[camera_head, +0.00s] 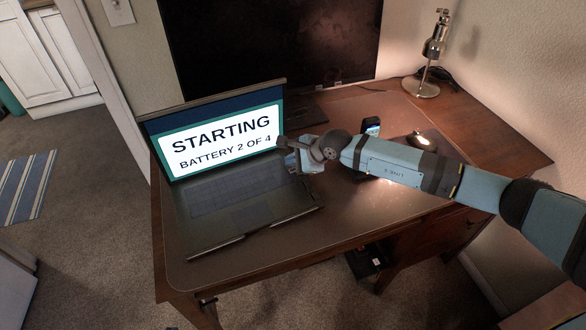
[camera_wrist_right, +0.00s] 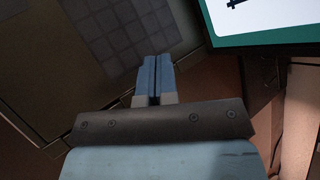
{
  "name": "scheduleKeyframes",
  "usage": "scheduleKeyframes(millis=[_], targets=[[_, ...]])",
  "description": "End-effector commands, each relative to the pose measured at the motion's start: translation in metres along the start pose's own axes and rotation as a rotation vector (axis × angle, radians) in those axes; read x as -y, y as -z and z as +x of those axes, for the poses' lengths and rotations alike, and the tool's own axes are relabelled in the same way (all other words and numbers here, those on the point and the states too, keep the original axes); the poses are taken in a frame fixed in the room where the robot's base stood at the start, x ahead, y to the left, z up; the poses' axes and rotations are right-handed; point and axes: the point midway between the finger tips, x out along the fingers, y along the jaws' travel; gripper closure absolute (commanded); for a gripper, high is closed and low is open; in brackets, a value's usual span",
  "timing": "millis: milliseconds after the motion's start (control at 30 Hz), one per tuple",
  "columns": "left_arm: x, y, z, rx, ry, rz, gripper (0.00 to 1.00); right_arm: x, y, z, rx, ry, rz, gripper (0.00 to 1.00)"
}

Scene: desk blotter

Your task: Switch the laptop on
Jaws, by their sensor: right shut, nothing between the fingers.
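The laptop (camera_head: 246,204) stands open on the left part of the desk. Its screen (camera_head: 222,143) is lit and reads "STARTING" and "BATTERY 2 OF 4". My right gripper (camera_head: 291,158) is at the right end of the laptop, by the screen's lower right corner and above the keyboard's right side. In the right wrist view its fingers (camera_wrist_right: 155,75) are together with nothing between them, over the dark laptop deck, with the keyboard (camera_wrist_right: 125,28) to their left and a corner of the screen (camera_wrist_right: 265,25) to their right. Whether the fingertips touch the laptop cannot be told. My left gripper is not in view.
A large dark monitor (camera_head: 270,45) stands behind the laptop. A metal desk lamp (camera_head: 430,60) stands at the back right. The blotter (camera_head: 285,235) is clear in front of the laptop's right side.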

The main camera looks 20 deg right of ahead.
Motion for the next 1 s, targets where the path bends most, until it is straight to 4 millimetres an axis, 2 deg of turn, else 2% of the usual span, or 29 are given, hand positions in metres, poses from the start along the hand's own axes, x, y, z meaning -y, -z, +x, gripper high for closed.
scheduleKeyframes(millis=[400,1000], targets=[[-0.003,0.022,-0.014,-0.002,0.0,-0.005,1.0,0.022,-0.022,-0.03,0.0,0.001,0.0,1.0],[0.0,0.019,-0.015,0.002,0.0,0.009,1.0,0.022,-0.022,-0.03,0.001,0.001,0.0,1.0]])
